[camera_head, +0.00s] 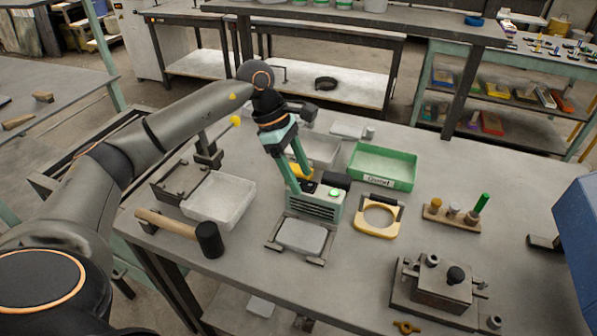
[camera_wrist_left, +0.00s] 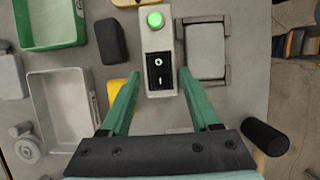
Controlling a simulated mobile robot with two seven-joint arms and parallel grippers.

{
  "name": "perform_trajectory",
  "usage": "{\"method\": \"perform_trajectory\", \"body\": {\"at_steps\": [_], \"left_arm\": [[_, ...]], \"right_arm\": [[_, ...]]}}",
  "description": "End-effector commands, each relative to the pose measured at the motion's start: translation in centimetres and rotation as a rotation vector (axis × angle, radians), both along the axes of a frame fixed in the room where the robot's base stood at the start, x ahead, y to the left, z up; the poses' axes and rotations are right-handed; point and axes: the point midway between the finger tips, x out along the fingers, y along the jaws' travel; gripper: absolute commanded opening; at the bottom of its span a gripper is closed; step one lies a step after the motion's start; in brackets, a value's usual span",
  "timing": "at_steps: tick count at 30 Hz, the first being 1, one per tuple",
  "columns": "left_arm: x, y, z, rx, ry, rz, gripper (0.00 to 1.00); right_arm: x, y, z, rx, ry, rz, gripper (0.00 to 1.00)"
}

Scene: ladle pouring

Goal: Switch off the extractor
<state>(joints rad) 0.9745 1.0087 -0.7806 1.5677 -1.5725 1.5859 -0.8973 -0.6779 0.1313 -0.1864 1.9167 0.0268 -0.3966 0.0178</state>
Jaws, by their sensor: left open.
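The extractor (camera_head: 318,208) is a small pale box with a slotted green front and a lit green lamp. In the left wrist view the lamp (camera_wrist_left: 155,20) glows above a black rocker switch (camera_wrist_left: 160,72) marked O and I on the box's top (camera_wrist_left: 154,42). My left gripper (camera_head: 299,181) points down over the box with its green fingers parted. In the left wrist view the open fingers (camera_wrist_left: 157,74) lie on either side of the switch, with nothing between them but the box below. In the head view the fingers hide the switch. My right gripper is out of view.
A black-headed mallet (camera_head: 208,240) and a pale tray (camera_head: 220,200) lie left of the extractor. A grey pad in a frame (camera_head: 302,236) is in front. A green tray (camera_head: 382,166), a yellow ring fixture (camera_head: 379,217) and a metal clamp block (camera_head: 440,288) stand to the right.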

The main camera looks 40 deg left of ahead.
Motion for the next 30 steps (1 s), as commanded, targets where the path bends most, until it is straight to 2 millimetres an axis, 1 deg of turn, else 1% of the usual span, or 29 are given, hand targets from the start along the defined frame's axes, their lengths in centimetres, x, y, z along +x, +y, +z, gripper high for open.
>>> {"method": "perform_trajectory", "body": {"at_steps": [1, 2, 15, 18, 26, 30], "left_arm": [[0.0, 0.0, 0.0, 0.000, 0.000, 0.000, 0.62], [0.0, 0.0, 0.0, 0.000, 0.000, 0.000, 0.59], [0.0, 0.0, 0.0, -0.001, 0.000, 0.000, 0.10], [0.0, 0.0, 0.0, -0.001, 0.000, 0.000, 0.00], [0.0, 0.0, 0.1, 0.002, 0.001, -0.001, 0.00], [0.1, -0.5, 0.6, 0.071, 0.019, -0.005, 0.00]], "right_arm": [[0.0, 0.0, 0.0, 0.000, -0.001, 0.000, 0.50], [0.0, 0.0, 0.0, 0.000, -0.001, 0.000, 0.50], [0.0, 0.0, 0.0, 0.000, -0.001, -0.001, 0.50], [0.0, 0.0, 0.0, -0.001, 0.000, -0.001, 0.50], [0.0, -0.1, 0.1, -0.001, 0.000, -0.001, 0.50], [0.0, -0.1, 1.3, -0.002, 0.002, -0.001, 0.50]]}}
